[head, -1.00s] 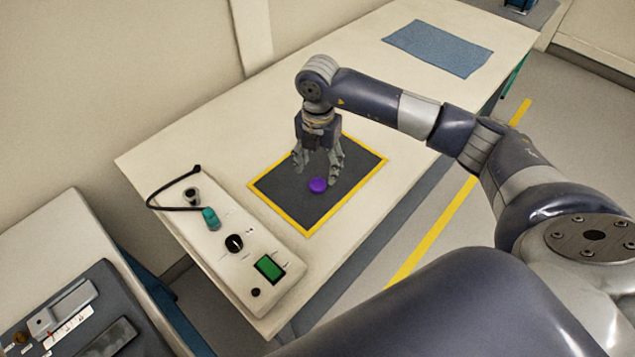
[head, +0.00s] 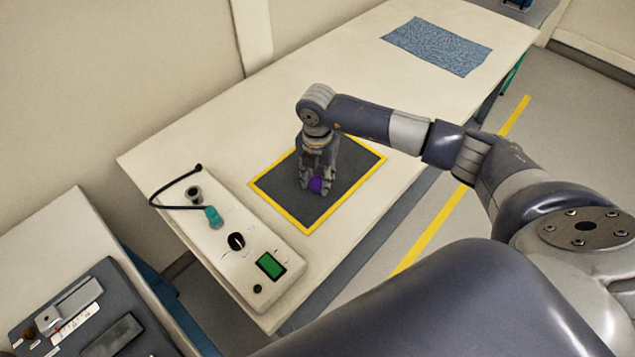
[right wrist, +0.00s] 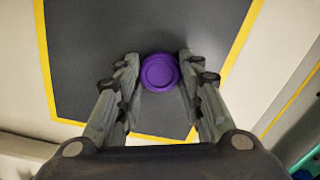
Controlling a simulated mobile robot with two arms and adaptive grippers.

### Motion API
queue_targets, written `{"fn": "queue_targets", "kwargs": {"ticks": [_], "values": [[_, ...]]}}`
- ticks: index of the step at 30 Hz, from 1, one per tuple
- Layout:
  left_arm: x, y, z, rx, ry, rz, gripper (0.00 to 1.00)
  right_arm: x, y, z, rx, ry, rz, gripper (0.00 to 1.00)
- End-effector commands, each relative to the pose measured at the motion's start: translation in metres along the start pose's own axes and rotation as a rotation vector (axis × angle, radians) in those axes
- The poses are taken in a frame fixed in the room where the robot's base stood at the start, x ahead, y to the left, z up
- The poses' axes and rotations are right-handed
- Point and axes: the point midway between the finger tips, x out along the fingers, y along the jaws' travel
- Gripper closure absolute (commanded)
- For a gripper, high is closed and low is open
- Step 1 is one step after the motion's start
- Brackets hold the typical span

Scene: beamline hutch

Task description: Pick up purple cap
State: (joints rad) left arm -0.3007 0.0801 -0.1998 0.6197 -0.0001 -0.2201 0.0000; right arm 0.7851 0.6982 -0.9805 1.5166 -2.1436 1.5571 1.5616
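The purple cap (head: 316,185) is a small round disc at the dark mat with a yellow border (head: 345,190) on the bench. My right gripper (head: 316,187) points down over the mat, with its fingers closed in around the cap. In the right wrist view the cap (right wrist: 159,72) sits between the two fingertips (right wrist: 159,66), which appear to touch it on both sides. I cannot see any clear gap between the cap and the mat. My left gripper is out of view.
A control box (head: 232,240) with a knob, a green screen and a cabled teal part (head: 213,217) stands left of the mat. A blue cloth (head: 437,46) lies at the bench's far end. The bench between mat and cloth is clear.

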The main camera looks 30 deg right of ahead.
Motion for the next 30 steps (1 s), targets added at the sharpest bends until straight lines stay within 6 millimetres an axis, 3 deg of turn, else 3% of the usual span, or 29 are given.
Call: {"fn": "queue_targets", "kwargs": {"ticks": [11,19,30], "values": [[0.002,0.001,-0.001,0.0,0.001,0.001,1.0,-0.004,0.001,0.0,0.0,-0.001,0.002,0.75],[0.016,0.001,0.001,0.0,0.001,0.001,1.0,-0.036,0.001,0.001,-0.001,-0.003,0.005,0.75],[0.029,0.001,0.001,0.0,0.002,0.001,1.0,-0.039,-0.063,-0.029,-0.001,-0.002,-0.001,0.75]]}}
